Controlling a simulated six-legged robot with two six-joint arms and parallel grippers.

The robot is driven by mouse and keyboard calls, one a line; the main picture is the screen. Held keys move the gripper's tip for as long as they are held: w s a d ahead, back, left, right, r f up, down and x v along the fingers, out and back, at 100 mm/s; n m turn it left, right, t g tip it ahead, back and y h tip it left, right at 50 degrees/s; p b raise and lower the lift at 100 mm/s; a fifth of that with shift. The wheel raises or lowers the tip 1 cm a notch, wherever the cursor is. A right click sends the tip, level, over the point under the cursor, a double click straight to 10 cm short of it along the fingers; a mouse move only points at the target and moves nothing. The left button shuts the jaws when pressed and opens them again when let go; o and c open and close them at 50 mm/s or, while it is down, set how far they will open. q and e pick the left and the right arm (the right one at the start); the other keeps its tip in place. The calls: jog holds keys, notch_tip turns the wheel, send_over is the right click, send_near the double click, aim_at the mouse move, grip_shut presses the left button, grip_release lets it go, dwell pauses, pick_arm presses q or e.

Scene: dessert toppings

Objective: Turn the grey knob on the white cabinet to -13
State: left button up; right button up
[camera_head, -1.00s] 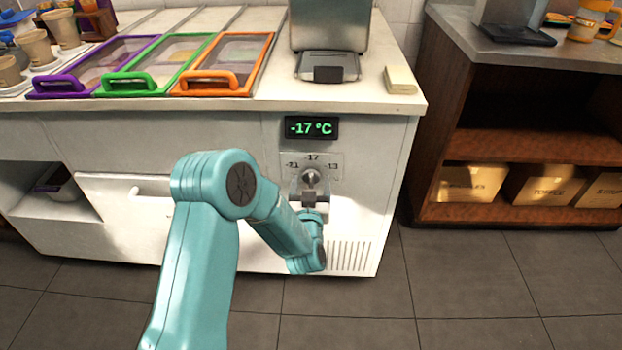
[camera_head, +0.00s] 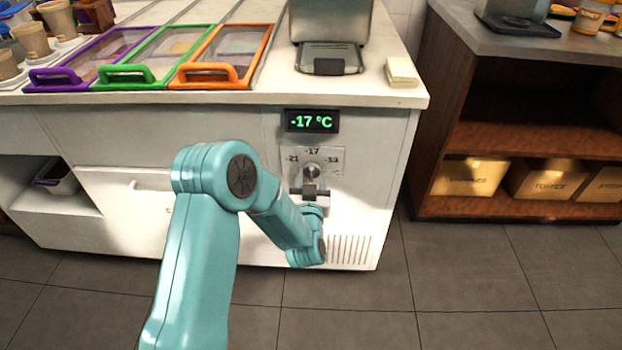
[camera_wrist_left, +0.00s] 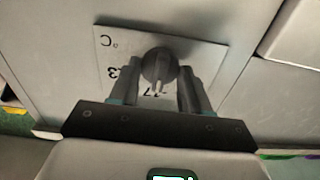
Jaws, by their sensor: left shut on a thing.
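The grey knob (camera_head: 312,171) is on a pale dial plate on the front of the white cabinet (camera_head: 245,135). The plate is marked -21 at left, -17 at top and -13 at right. The display (camera_head: 311,121) above it reads -17 °C in green. My left gripper (camera_head: 312,184) reaches the knob from below and in front. In the left wrist view, the gripper (camera_wrist_left: 160,75) has one finger on each side of the knob (camera_wrist_left: 158,64) and is shut on it. The fingers hide part of the dial marks there. My right gripper is not in view.
Purple, green and orange framed lids (camera_head: 225,55) and a metal machine (camera_head: 330,30) are on the cabinet top. A brown shelf (camera_head: 480,135) with boxes stands at right. The floor is clear.

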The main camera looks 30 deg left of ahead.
pick_arm(q)
jog(key=shift+m+b, duration=0.55)
jog(key=shift+m, duration=0.65)
jog(key=m, duration=0.2)
jog(key=shift+m+b, duration=0.35)
jog(key=shift+m, duration=0.05)
jog(key=m, duration=0.3)
jog(key=shift+a+r+m+b, duration=0.15)
jog(key=shift+m+b, duration=0.2)
jog(key=shift+m, duration=1.25)
jog(key=o, duration=1.1)
jog(key=shift+w, duration=0.1)
